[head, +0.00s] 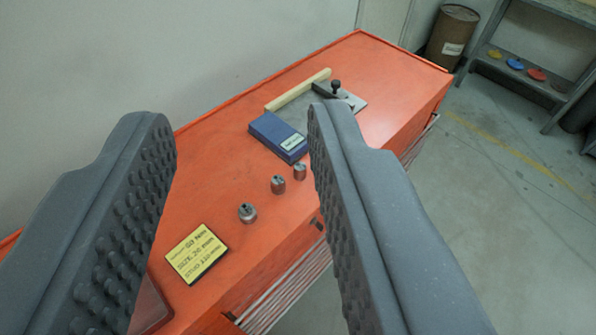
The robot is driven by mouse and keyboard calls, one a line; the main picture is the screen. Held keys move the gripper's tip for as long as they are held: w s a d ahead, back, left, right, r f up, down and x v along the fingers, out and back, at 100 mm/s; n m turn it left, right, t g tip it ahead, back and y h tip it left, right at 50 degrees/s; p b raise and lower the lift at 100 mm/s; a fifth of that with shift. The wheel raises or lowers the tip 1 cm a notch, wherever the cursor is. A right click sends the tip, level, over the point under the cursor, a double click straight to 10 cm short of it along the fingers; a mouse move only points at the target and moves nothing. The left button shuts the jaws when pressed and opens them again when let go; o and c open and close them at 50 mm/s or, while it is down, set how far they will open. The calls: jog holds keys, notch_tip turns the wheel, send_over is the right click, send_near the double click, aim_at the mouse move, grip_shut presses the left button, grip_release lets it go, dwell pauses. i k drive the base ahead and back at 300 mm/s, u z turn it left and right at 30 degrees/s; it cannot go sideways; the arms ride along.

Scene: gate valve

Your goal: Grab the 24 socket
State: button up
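Three small metal sockets stand in a row on the orange cabinet top (212,142). The nearest socket (247,213) looks the widest, the middle socket (278,185) is smaller, and the far socket (300,171) looks smallest. I cannot read any size on them, so I cannot tell which is the 24. My gripper (240,125) is open and empty, its two grey studded fingers wide apart in the foreground. The sockets show between the fingers, beyond and below them, and the right finger comes close to the far socket in the picture.
A yellow label card (197,254) lies nearest. Behind the sockets are a blue box (277,136), a wooden strip (298,90) and a dark clamp-like tool (336,90) on a grey plate. A wall stands behind the cabinet. A brown drum (452,38) and shelf (540,75) stand farther off.

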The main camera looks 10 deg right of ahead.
aim_at(300, 170)
jog(key=u, duration=2.4)
jog(key=k, duration=1.3)
jog(key=z, duration=2.25)
jog(key=i, duration=1)
